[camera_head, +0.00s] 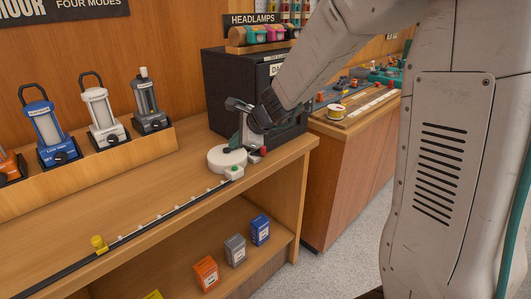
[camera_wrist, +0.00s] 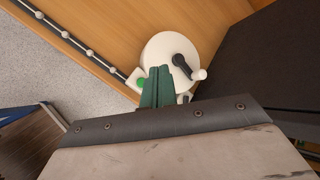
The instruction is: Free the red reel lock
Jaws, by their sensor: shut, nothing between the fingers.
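A white round reel (camera_head: 222,160) sits at the right end of the wooden counter; it also shows in the wrist view (camera_wrist: 160,52) with a black crank (camera_wrist: 180,62) and a pale knob. A small red part (camera_head: 264,150), perhaps the reel lock, shows beside my gripper in the head view. I cannot make it out in the wrist view. A green button (camera_head: 235,169) is at the reel's front; it also shows in the wrist view (camera_wrist: 140,83). My gripper (camera_head: 235,144) is shut and empty, its green fingers (camera_wrist: 158,84) close over the reel's edge. I cannot tell whether they touch it.
A black strip (camera_head: 150,228) with white beads runs along the counter's front edge, with a yellow piece (camera_head: 98,243) on it. A black cabinet (camera_head: 228,88) stands right behind the reel. Lanterns (camera_head: 102,116) stand on a rack at the left. The middle counter is clear.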

